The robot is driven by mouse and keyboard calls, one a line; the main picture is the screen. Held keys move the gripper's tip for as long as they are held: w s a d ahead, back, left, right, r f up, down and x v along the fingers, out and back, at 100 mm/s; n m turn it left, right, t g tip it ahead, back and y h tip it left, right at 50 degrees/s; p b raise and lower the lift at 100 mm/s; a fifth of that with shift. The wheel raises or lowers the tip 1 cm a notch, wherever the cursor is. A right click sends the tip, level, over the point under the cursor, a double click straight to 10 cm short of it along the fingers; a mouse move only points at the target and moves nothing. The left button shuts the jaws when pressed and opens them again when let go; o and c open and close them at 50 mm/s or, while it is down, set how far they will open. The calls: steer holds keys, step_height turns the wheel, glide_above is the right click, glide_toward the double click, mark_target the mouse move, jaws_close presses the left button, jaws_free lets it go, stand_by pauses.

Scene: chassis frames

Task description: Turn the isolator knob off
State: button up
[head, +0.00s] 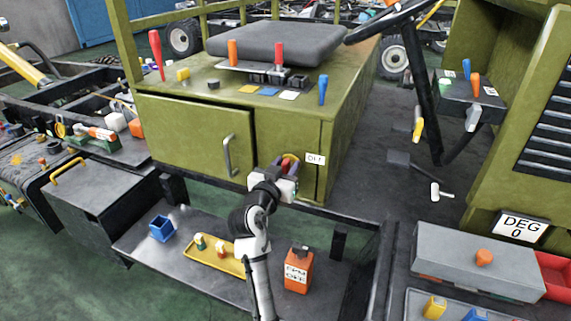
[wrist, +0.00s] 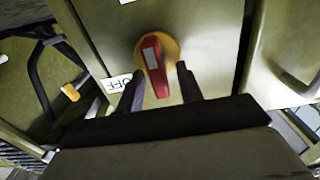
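The isolator knob (wrist: 159,82) is a red handle with a white mark on a round yellow base, on the olive front panel. In the head view its yellow base (head: 291,157) shows just above my gripper (head: 284,168), which hides much of it. A white label (wrist: 115,87) reading OFF is beside the knob; it also shows in the head view (head: 315,159). In the wrist view the handle runs lengthwise between the two dark fingers of my gripper (wrist: 158,75). The fingers are apart, one on each side of the handle, with visible gaps.
A cabinet door with a metal handle (head: 228,155) is left of the knob. Below are a blue bin (head: 162,229), a yellow tray (head: 207,262) and an orange box (head: 298,272). Levers, including a red one (head: 279,54), rise from the cabinet top.

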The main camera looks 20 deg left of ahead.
steer(key=shift+w, duration=0.1)
jaws_close()
stand_by(0.4)
steer(key=n, duration=0.1)
steer(key=n+p, duration=0.1)
steer(key=n, duration=0.1)
steer(key=shift+a+n, duration=0.25)
steer(key=shift+n, duration=0.15)
steer(key=shift+a+f+n+p, duration=0.25)
steer(key=shift+n+p, duration=1)
steer(key=shift+n, duration=1.1)
steer(key=shift+a+f+n+p, duration=0.1)
steer(key=shift+f+n+p, duration=0.15)
steer(key=shift+n+p, duration=1.6)
steer(key=shift+a+f+n+p, duration=0.25)
steer(key=shift+n+p, duration=0.45)
steer(key=shift+n, duration=2.2)
